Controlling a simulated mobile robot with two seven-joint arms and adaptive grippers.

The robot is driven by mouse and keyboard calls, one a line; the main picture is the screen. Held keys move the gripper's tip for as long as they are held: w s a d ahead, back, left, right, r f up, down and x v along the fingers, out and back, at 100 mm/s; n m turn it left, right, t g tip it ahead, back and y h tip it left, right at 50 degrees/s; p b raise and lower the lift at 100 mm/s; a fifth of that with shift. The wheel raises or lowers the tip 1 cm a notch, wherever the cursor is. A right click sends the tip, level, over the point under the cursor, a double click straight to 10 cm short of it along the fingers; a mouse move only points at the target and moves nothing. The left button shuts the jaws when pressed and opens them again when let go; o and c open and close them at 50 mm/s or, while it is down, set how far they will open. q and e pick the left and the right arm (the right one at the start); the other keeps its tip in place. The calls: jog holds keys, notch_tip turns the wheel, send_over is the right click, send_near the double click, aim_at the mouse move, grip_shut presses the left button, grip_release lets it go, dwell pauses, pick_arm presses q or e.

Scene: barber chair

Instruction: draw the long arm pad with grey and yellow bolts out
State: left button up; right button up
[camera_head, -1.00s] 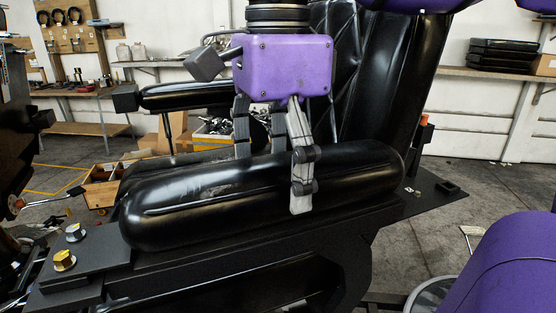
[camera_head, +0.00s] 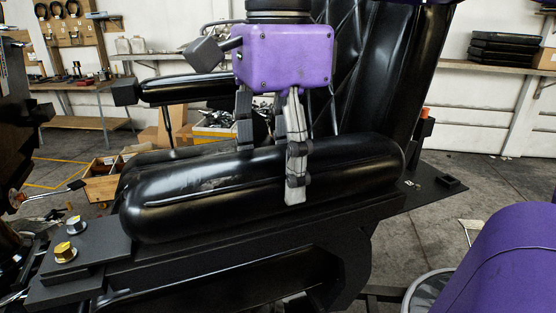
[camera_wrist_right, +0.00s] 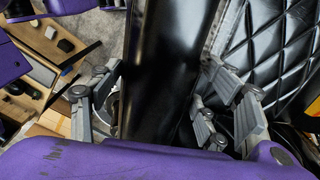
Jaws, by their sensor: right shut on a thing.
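The long black arm pad (camera_head: 230,205) lies along the dark metal armrest plate (camera_head: 330,218) of the barber chair. No clear gap shows between them. My right gripper (camera_head: 272,165) comes down from above and is shut across the pad, with fingers on its near and far sides. In the right wrist view the glossy pad (camera_wrist_right: 165,75) runs between the fingers. A yellow-topped bolt (camera_head: 66,251) and a greyer bolt (camera_head: 76,226) stand on the plate in front of the pad's left end. My left gripper is not in view.
The quilted chair back (camera_head: 375,80) rises close behind the gripper. The other armrest (camera_head: 190,90) lies beyond the seat. An open wooden drawer box (camera_head: 103,187) stands at the left. Open floor (camera_head: 490,205) shows at the right.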

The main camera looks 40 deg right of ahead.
jog(key=shift+c, duration=1.2)
jog(key=shift+r, duration=0.1)
jog(key=shift+r, duration=0.1)
